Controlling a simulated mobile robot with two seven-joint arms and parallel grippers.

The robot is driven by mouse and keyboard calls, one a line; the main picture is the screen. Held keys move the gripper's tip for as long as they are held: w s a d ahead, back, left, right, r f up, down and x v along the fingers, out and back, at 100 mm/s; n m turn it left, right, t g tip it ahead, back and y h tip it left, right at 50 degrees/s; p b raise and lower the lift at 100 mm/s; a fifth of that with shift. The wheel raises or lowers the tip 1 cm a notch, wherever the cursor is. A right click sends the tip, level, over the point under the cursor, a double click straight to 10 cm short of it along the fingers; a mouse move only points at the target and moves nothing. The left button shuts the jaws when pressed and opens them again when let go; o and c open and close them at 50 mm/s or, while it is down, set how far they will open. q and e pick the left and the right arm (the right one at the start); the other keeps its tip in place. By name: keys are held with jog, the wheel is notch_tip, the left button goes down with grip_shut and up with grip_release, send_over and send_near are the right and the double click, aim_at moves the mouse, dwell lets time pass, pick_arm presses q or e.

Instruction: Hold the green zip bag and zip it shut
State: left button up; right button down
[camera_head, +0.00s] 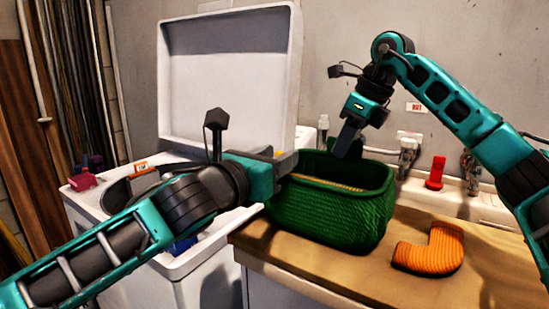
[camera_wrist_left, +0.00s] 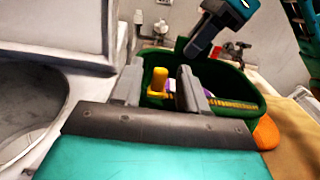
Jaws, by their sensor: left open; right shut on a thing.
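The green zip bag (camera_head: 335,215) stands open on the wooden counter, with a ribbed outside. Zipper teeth (camera_wrist_left: 232,103) run along its near rim in the left wrist view. My left gripper (camera_head: 290,162) is open at the bag's left end. In the left wrist view its fingers (camera_wrist_left: 160,90) are spread, with a yellow upright thing (camera_wrist_left: 158,79) seen between them. My right gripper (camera_head: 343,152) points down at the bag's far rim and is shut on it; the exact contact is small and partly hidden. The zip slider cannot be made out clearly.
An orange ribbed elbow pipe (camera_head: 430,250) lies on the counter (camera_head: 300,262) right of the bag. A white washer with a raised lid (camera_head: 230,75) stands at the left. Taps (camera_head: 408,150) and a red object (camera_head: 435,172) are behind. The counter's front right is clear.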

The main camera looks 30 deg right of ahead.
pick_arm(q)
jog(key=shift+c, duration=0.4)
grip_shut()
